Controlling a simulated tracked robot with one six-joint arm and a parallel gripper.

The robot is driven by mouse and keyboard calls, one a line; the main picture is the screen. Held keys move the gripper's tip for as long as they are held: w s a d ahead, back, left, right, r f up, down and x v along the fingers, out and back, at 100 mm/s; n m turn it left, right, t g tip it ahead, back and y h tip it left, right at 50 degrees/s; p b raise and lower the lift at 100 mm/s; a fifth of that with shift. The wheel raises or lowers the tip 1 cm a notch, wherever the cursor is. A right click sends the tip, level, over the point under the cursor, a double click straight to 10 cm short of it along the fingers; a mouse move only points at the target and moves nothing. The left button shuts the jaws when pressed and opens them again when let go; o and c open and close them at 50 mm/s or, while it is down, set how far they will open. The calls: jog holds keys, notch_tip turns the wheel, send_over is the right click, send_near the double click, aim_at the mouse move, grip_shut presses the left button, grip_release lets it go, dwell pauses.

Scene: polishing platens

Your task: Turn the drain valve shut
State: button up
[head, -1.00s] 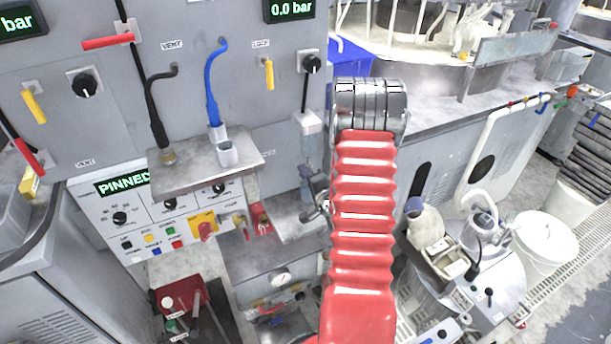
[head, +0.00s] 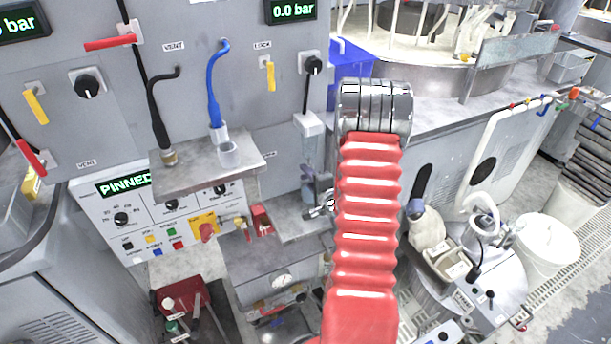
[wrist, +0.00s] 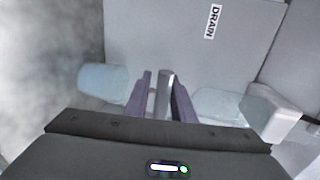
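The drain valve's grey metal lever (wrist: 164,92) stands below the DRAIN label (wrist: 213,22) in the wrist view. My gripper (wrist: 162,88) has its two purple fingers on either side of the lever. The right finger is close against it or touching; a narrow gap shows on the left. A clear tube (wrist: 218,104) runs behind the fingers. In the head view, my gripper (head: 318,206) is at the panel below the clear tube, mostly hidden by my red-sleeved arm. The lever cannot be made out there.
A steel shelf (head: 205,175) with a cup sticks out left of the gripper. A control panel reading PINNED (head: 125,185) is farther left. A grey box with a gauge (head: 272,275) stands below. A round machine with a bottle (head: 425,228) is at right.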

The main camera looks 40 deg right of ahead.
jog(key=shift+o, duration=1)
jog(key=shift+a+r, duration=0.1)
jog(key=v, duration=1.3)
jog(key=shift+s, duration=0.35)
